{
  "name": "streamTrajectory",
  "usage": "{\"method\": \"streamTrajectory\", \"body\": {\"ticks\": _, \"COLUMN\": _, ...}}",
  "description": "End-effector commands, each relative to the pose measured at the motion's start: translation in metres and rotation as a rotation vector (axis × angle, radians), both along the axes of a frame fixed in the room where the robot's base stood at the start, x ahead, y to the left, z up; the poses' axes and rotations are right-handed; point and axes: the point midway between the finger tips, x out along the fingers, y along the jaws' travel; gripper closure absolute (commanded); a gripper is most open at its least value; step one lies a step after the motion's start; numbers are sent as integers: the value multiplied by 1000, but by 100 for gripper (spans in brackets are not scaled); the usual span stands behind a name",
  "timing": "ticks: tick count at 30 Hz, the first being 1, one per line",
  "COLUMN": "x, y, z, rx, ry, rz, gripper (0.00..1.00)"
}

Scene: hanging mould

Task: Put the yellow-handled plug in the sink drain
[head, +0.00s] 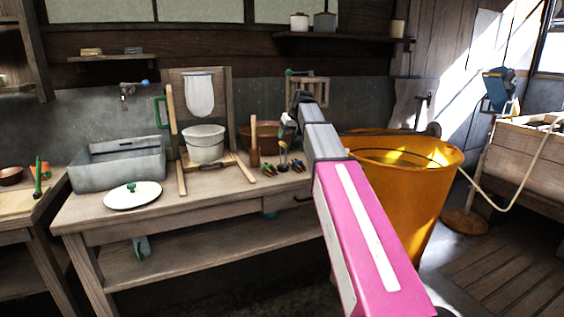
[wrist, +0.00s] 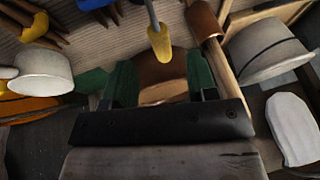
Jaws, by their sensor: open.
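The grey sink (head: 118,178) stands at the left end of the bench, below a wall tap. Its floor and drain are hidden by its front wall. My gripper (head: 284,146) is over the bench, well right of the sink, small and partly hidden in the head view. In the wrist view my gripper (wrist: 160,82) has its two green fingers apart. A yellow-ended piece on a grey shaft (wrist: 160,42) shows near the gap between the fingertips; I cannot tell whether it is the plug's handle. It is not gripped. I can make out no plug for certain.
A white lid with a green knob (head: 133,195) lies before the sink. A white bucket (head: 205,143) in a wooden frame stands between sink and gripper. A brown bowl (head: 262,136) and several coloured-handled tools (head: 296,166) are near my gripper. An orange tub (head: 405,190) stands right.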

Motion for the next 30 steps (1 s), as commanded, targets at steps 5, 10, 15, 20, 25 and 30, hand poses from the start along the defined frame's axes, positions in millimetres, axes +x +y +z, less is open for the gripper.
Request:
{"method": "streamTrajectory", "body": {"ticks": 5, "x": 7, "y": 6, "z": -20, "rx": 0, "ry": 1, "rz": 0, "gripper": 47}}
{"method": "streamTrajectory", "body": {"ticks": 10, "x": 9, "y": 9, "z": -29, "rx": -1, "ry": 1, "rz": 0, "gripper": 47}}
{"method": "streamTrajectory", "body": {"ticks": 15, "x": 14, "y": 17, "z": -50, "rx": -2, "ry": 2, "rz": 0, "gripper": 47}}
{"method": "streamTrajectory", "body": {"ticks": 20, "x": 20, "y": 23, "z": -67, "rx": -2, "ry": 2, "rz": 0, "gripper": 47}}
{"method": "streamTrajectory", "body": {"ticks": 25, "x": 21, "y": 23, "z": -68, "rx": -1, "ry": 0, "rz": 0, "gripper": 47}}
{"method": "streamTrajectory", "body": {"ticks": 30, "x": 21, "y": 23, "z": -68, "rx": -1, "ry": 0, "rz": 0, "gripper": 80}}
